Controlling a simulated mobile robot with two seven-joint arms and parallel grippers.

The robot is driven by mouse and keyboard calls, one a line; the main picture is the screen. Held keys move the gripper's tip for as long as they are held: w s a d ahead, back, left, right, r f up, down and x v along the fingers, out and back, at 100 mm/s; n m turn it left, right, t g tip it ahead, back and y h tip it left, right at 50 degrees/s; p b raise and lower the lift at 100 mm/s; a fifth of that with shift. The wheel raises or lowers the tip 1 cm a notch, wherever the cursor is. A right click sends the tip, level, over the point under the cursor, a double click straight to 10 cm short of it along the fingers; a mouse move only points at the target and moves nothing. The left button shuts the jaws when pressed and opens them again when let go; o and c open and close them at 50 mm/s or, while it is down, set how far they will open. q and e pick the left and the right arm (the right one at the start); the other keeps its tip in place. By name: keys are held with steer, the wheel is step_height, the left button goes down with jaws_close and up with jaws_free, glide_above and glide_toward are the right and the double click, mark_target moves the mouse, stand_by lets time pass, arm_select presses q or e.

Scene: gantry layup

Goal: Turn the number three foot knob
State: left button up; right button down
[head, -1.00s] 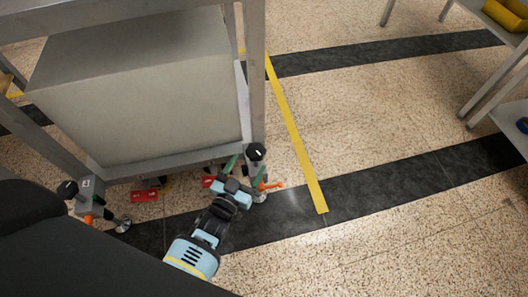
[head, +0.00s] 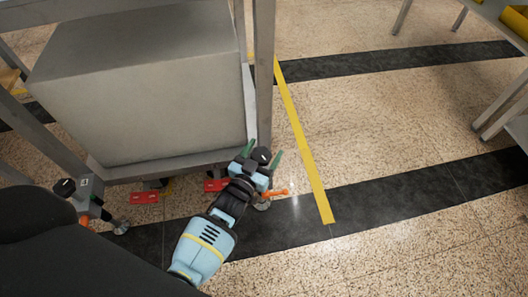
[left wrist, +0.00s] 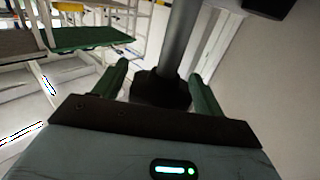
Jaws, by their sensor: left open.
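A black foot knob (head: 262,155) with a white mark sits at the near right corner leg of the grey metal frame. I cannot read a number on it. My left gripper (head: 262,159) is open, with its green fingers on either side of this knob. In the left wrist view the dark knob (left wrist: 160,90) lies between the fingers of the gripper (left wrist: 160,85), with gaps visible. A grey post runs upward from it. An orange lever (head: 275,192) and a round foot pad (head: 262,205) show below. My right gripper is out of view.
Another black knob (head: 64,187) on a labelled foot stands at the left leg. Red blocks (head: 145,197) lie under the large grey box (head: 150,95). A yellow floor strip (head: 300,140) runs to the right, with clear floor beyond. Metal tables stand at far right.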

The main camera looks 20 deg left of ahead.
arm_select(q)
steer(key=c, duration=1)
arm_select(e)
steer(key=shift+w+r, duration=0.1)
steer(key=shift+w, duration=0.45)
